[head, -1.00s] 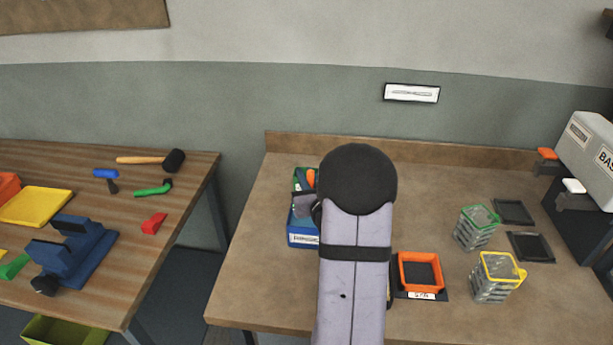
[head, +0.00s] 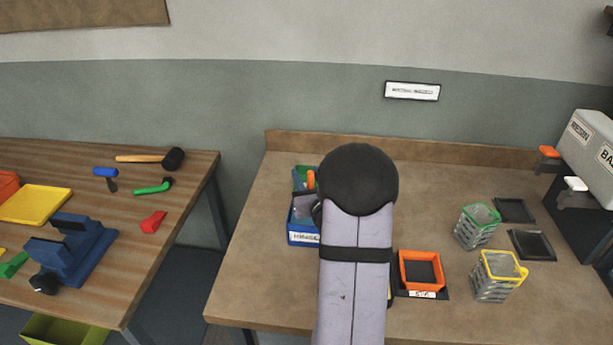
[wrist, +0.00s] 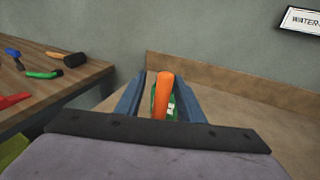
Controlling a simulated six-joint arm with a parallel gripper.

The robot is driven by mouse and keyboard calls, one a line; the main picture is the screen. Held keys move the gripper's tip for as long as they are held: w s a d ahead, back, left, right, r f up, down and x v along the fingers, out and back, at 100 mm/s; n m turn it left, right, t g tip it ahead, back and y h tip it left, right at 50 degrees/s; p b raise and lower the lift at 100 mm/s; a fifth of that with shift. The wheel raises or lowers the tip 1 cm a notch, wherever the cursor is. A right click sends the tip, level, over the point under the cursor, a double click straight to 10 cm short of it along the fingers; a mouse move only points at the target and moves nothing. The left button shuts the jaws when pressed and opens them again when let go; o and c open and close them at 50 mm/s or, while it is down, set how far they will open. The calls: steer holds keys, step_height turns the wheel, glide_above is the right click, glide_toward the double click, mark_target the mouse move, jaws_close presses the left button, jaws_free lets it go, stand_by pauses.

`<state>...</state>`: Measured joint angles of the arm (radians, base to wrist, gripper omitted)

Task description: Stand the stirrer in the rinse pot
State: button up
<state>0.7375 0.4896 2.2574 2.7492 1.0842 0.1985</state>
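The stirrer's orange handle (wrist: 163,96) stands between my gripper's two blue fingers in the wrist view, with narrow gaps beside it. Its lower end is hidden. The handle also shows in the head view (head: 311,179). My gripper (wrist: 162,92) looks open around it; in the head view my arm hides most of the gripper. A green container (head: 299,177) is behind the handle; green also shows behind it in the wrist view (wrist: 172,108). A blue pot (head: 302,233) with a white label, apparently the rinse pot, stands just in front, partly covered by my arm.
An orange tray (head: 421,270) is right of my arm. Green-rimmed (head: 477,229) and yellow-rimmed (head: 498,276) clear baskets stand farther right, beside dark pads (head: 531,245). A grey machine (head: 588,150) is at the right edge. A second table (head: 110,200) with tools is left, across a gap.

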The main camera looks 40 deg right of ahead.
mark_target(311, 183)
steer(key=shift+b+v, duration=1.05)
steer(key=shift+v, duration=2.55)
steer(key=shift+r, duration=0.1)
